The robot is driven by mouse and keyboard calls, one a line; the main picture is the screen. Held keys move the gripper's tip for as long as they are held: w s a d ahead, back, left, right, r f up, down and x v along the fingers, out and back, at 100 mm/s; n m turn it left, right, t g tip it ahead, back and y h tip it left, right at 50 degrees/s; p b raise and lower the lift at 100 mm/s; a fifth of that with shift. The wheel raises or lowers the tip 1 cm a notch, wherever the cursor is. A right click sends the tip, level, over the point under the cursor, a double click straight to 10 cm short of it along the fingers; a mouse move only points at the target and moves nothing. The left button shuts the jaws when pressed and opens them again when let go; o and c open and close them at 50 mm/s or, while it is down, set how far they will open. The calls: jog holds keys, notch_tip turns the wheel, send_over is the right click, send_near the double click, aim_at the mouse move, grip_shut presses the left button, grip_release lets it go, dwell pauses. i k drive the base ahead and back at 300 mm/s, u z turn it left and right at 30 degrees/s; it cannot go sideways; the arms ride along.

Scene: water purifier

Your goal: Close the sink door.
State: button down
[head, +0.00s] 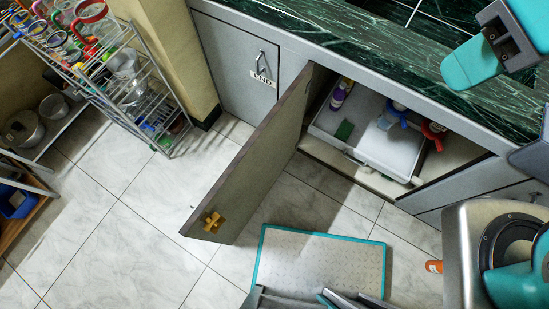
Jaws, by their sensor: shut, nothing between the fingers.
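The sink door (262,165) is a grey-brown panel, swung wide open from the cabinet under the sink (345,170) and standing out over the floor. Its hinged edge is at the cabinet front, and its free edge points to the lower left. Parts of my teal and grey arm show at the top right and right edge, over the counter and apart from the door. I cannot make out my gripper's fingertips in this view.
The open cabinet holds a white tray (410,160) with bottles and a green sponge (345,130). A closed cabinet door (235,65) is to its left. A wire rack (130,85) stands at the upper left. Tiled floor (130,250) left of the door is clear.

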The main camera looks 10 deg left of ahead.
aim_at(236, 194)
jog(key=z, duration=2.25)
jog(key=k, duration=2.2)
jog(key=u, duration=1)
jog(key=k, duration=0.35)
jog(key=u, duration=1.05)
